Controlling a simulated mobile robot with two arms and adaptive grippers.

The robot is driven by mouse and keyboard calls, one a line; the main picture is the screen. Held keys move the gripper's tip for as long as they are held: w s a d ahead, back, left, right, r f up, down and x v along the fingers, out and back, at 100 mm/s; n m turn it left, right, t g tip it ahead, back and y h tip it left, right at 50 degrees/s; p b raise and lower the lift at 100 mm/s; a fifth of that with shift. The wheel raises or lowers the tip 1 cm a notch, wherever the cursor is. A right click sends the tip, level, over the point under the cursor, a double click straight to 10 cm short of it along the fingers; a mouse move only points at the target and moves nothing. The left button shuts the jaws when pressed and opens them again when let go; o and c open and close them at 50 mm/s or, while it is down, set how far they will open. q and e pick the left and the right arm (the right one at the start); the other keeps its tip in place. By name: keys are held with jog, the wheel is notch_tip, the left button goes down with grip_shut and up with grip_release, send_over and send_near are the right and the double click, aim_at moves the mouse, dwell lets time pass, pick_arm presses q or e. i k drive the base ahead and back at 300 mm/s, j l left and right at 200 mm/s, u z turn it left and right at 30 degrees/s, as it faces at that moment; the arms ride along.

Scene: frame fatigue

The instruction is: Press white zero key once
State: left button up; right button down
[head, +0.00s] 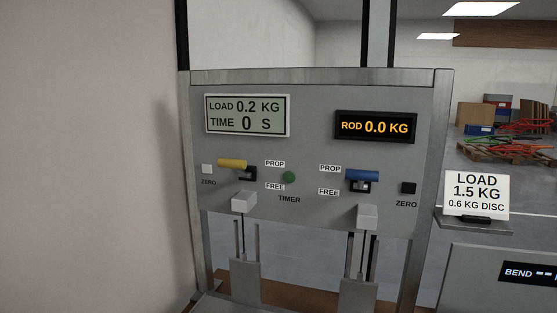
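The white zero key (207,169) is a small pale square at the left of the grey panel (310,95), above a "ZERO" label. The display above it (247,115) reads "LOAD 0.2 KG" and "TIME 0 S". A black zero key (408,188) sits at the panel's right side, under an amber display (375,127) reading "ROD 0.0 KG". Neither of my grippers shows in the head view.
A yellow lever (232,163) sits just right of the white key. A blue lever (362,175) and a green timer button (289,177) are further right. A load sign (476,193) stands on a ledge at right. A plain wall (90,150) fills the left.

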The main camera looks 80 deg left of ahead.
aim_at(207, 168)
jog(key=u, duration=2.4)
